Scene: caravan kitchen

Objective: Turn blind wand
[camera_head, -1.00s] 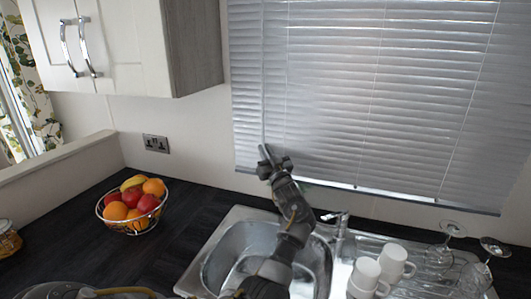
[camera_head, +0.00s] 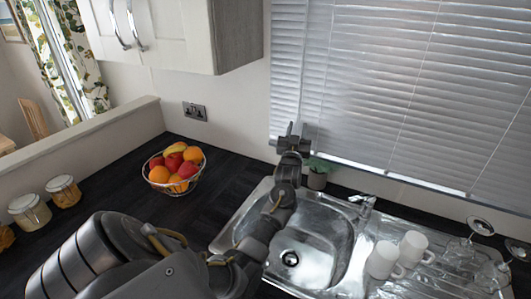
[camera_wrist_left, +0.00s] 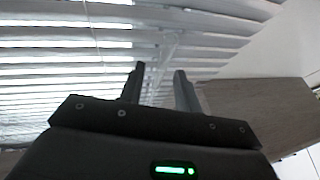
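The white slatted blind (camera_head: 400,75) covers the window above the sink, with its slats partly tilted. A thin pale wand (camera_head: 304,60) hangs near its left edge; it is hard to tell from the slats and its lower end is unclear. My left gripper (camera_head: 295,129) points up at the blind's lower left corner, by the wand. In the left wrist view its two dark fingers (camera_wrist_left: 160,88) stand apart. A faint, blurred, translucent strip (camera_wrist_left: 163,52) shows beyond and between the fingertips; I cannot tell whether either finger touches it. My right gripper is not in view.
A wall cupboard (camera_head: 180,30) hangs left of the blind. Below are the metal sink (camera_head: 325,235), a small potted plant (camera_head: 318,178) close to my left wrist, white mugs (camera_head: 383,260), glasses on the drainer, a fruit bowl (camera_head: 174,170) and jars (camera_head: 64,191).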

